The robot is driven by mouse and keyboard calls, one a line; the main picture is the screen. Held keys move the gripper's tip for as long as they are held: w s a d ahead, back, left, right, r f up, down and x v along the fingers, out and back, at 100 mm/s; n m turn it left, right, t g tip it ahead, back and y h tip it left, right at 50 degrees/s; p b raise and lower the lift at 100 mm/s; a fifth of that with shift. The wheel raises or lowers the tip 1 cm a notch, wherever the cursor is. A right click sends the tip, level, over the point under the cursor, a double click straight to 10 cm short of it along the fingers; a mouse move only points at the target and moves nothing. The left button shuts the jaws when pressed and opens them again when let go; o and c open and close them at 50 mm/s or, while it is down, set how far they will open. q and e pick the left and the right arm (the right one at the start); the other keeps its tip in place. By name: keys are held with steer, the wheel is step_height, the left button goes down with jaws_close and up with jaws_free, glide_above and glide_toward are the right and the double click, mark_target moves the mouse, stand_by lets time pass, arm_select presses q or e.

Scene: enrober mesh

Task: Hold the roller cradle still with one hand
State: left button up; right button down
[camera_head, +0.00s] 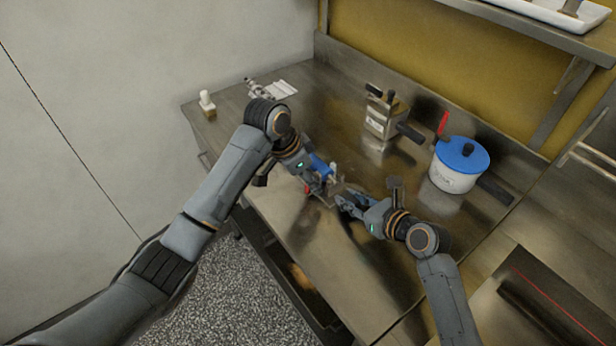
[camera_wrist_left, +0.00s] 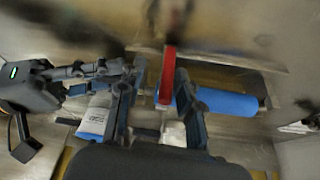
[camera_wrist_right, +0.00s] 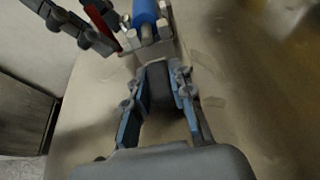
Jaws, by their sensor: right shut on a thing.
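The roller cradle (camera_wrist_right: 165,50) is a small metal frame on the steel table, carrying a blue roller (camera_wrist_right: 145,12). My right gripper (camera_wrist_right: 166,80) is shut on the cradle's dark end block (camera_wrist_right: 157,85), with a finger on each side. In the head view my right gripper (camera_head: 343,200) reaches the cradle from the right. My left gripper (camera_wrist_left: 161,80) is at the far side, open, with a red bar (camera_wrist_left: 168,75) between its fingers and a gap showing. The blue roller (camera_wrist_left: 232,103) shows beside it. The arms partly hide the cradle in the head view.
A white pot with a blue lid (camera_head: 462,155) and a metal box with dark handles (camera_head: 385,115) stand on the table (camera_head: 340,260) to the back right. A small white-topped item (camera_head: 207,103) is at the left corner. The table front is clear.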

arm_select(q)
steer(key=shift+w+a, duration=0.1)
steer(key=v, duration=1.2)
arm_select(e)
steer(key=c, duration=1.1)
jaws_free()
